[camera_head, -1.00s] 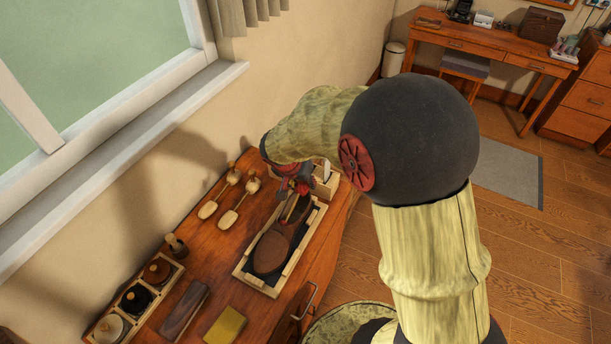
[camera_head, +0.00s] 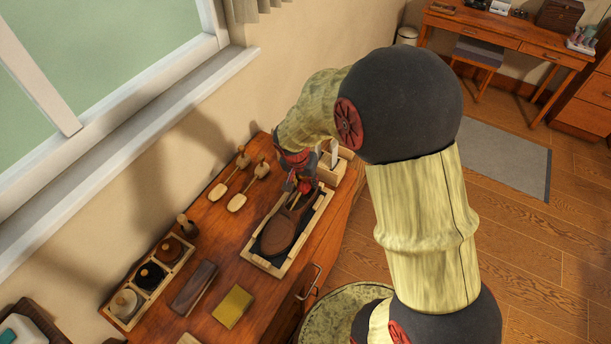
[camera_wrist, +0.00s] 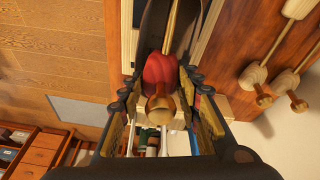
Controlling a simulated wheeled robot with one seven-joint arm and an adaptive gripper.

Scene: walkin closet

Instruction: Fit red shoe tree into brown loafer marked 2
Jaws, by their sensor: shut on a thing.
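The brown loafer (camera_head: 277,236) lies in a pale wooden tray (camera_head: 263,264) on the cabinet top; its toe points toward the lower left. No number on it is readable. My gripper (camera_head: 302,183) is over the loafer's heel end. In the wrist view, my gripper (camera_wrist: 163,97) is shut on the red shoe tree (camera_wrist: 160,72), by its red heel part and brass knob. The tree's brass rod runs forward into the dark loafer opening (camera_wrist: 185,22). The front of the tree is hidden, so how deep it sits cannot be told.
Two pale wooden shoe trees (camera_head: 238,201) lie left of the tray. A small wooden box (camera_head: 331,168) is behind the tray. The window wall borders the left.

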